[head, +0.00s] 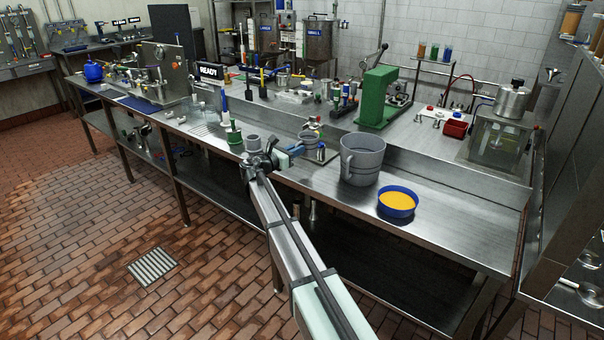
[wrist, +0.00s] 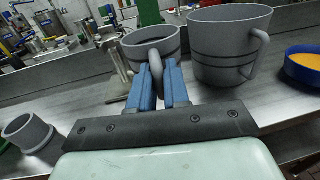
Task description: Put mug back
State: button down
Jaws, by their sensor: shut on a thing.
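A small grey mug (wrist: 138,52) with a dark band is at the end of my gripper (wrist: 159,72). The two blue fingers are shut on its handle, which shows between them in the wrist view. In the head view the mug (head: 309,139) is upright or nearly so, near the middle of the steel bench, beyond my gripper (head: 294,149). Whether its base touches anything is hard to tell.
A large grey jug (head: 362,160) stands close right of the mug, with a blue dish of orange contents (head: 398,203) beyond it. A grey cup (wrist: 29,132) is at left. A green press (head: 377,98) stands behind.

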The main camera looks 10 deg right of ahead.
notch_tip(320, 180, down, 9)
jog(key=shift+f, duration=0.1)
dwell(0.4)
jog(key=c, duration=1.1)
grip_release()
jog(key=shift+f, duration=0.1)
jog(key=shift+s, duration=0.1)
jog(key=v, duration=1.2)
jog(key=shift+d, duration=0.1)
